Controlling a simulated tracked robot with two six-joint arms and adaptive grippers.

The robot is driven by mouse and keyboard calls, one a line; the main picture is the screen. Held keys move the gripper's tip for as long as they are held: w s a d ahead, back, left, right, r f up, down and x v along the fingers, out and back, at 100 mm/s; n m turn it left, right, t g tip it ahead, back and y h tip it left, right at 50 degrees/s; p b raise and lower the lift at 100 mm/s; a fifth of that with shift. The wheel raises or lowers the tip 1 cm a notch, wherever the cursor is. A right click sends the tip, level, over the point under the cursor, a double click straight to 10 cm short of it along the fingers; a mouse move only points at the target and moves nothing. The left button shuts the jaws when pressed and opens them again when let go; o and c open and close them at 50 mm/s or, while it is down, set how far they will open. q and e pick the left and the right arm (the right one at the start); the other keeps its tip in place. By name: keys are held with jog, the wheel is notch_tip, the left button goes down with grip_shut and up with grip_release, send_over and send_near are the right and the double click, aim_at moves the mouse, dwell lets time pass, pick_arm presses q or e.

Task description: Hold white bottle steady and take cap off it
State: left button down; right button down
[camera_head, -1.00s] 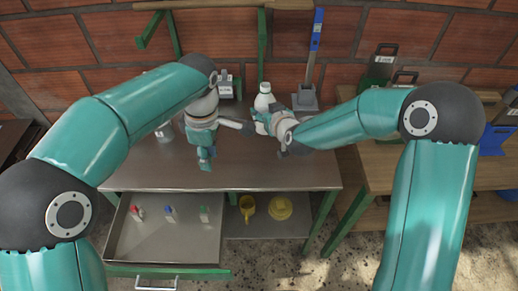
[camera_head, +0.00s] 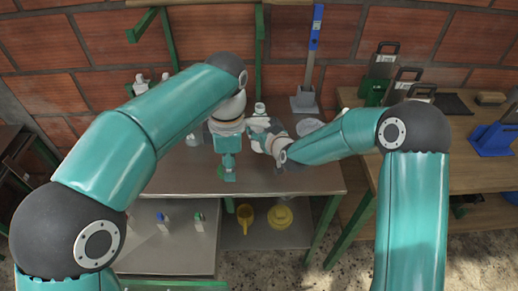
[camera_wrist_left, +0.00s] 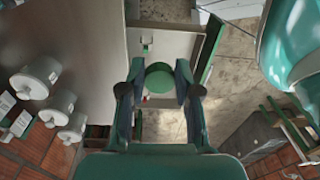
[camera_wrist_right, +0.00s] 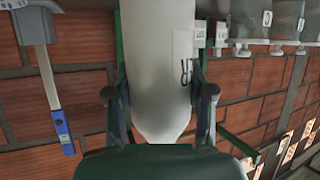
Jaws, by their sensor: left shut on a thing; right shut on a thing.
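The white bottle (camera_head: 260,107) is over the metal table, its upper part showing above my right gripper (camera_head: 262,128) in the head view. In the right wrist view the white bottle (camera_wrist_right: 158,60) fills the space between my right fingers, which are shut on it. My left gripper (camera_head: 229,172) points down over the table's front part, in front and to the left of the bottle. In the left wrist view a round green cap-like thing (camera_wrist_left: 159,78) is between its fingers, which are shut on it. I cannot tell whether it came from the bottle; the bottle's mouth is not clear.
An open drawer (camera_head: 160,262) below the table holds small coloured-top items (camera_head: 163,218). A yellow cup (camera_head: 245,215) and yellow bowl (camera_head: 280,217) stand on a lower shelf. A blue-handled tool (camera_head: 315,30) stands at the back wall. A wooden table (camera_head: 455,175) is to the right.

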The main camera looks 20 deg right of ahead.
jog(key=shift+f+b, duration=1.35)
jog(key=shift+f, duration=1.55)
jog(key=shift+f, duration=0.1)
jog(key=shift+c, duration=2.1)
grip_release()
